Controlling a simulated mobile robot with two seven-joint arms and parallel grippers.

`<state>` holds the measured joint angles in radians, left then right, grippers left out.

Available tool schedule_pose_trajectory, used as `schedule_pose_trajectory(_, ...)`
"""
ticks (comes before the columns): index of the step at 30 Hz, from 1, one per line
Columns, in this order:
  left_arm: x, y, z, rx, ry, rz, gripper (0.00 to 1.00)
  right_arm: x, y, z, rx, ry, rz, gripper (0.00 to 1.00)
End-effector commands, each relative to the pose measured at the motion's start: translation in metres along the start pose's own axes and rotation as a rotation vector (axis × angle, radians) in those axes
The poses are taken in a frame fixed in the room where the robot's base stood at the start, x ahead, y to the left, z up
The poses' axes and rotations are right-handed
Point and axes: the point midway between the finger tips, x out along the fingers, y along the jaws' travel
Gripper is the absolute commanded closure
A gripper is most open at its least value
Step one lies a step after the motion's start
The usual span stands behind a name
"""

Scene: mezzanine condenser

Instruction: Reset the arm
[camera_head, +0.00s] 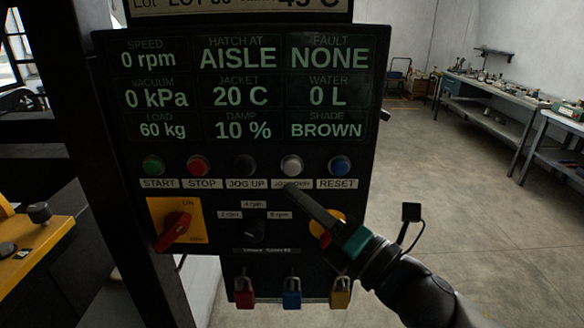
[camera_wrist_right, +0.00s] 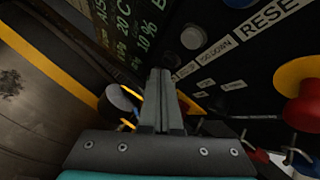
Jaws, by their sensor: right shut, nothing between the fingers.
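My right gripper (camera_head: 290,187) reaches in from the lower right in the head view, its narrow fingers in front of the black control panel (camera_head: 190,245). Its tips overlap the label under the white button (camera_head: 292,165); I cannot tell whether they touch the panel. In the right wrist view the fingers (camera_wrist_right: 160,78) are together and empty. The blue RESET button (camera_head: 339,165) is right of the white one. A red knob on a yellow plate (camera_head: 328,218) is partly hidden behind the gripper; it shows clearly in the wrist view (camera_wrist_right: 305,85). My left gripper is out of view.
A green START button (camera_head: 153,166), red STOP button (camera_head: 198,165) and black JOG UP button (camera_head: 245,165) share the row. A red rotary switch (camera_head: 173,231) is lower left. Padlocks (camera_head: 292,293) hang below.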

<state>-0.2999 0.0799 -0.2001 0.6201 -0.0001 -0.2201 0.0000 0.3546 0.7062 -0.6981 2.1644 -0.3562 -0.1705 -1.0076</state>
Motion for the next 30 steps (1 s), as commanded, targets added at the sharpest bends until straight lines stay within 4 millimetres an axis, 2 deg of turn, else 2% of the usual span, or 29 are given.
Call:
schedule_pose_trajectory(14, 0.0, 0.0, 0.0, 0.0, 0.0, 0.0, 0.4, -0.005, 0.001, -0.003, 0.023, -0.011, -0.011, 1.0)
schedule_pose_trajectory(17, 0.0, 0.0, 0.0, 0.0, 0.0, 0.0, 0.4, -0.009, -0.01, -0.001, 0.131, -0.061, -0.063, 1.0)
schedule_pose_trajectory(20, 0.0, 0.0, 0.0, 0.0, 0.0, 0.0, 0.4, -0.021, -0.034, 0.001, 0.347, -0.166, -0.169, 1.0)
schedule_pose_trajectory(23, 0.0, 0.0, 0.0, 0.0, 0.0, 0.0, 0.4, -0.046, -0.069, -0.002, 0.629, -0.315, -0.314, 1.0)
schedule_pose_trajectory(26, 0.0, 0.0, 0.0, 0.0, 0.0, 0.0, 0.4, -0.082, -0.106, -0.014, 0.909, -0.483, -0.467, 1.0)
schedule_pose_trajectory(30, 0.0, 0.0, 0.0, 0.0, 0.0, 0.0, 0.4, -0.148, -0.15, -0.046, 1.269, -0.747, -0.688, 1.0)
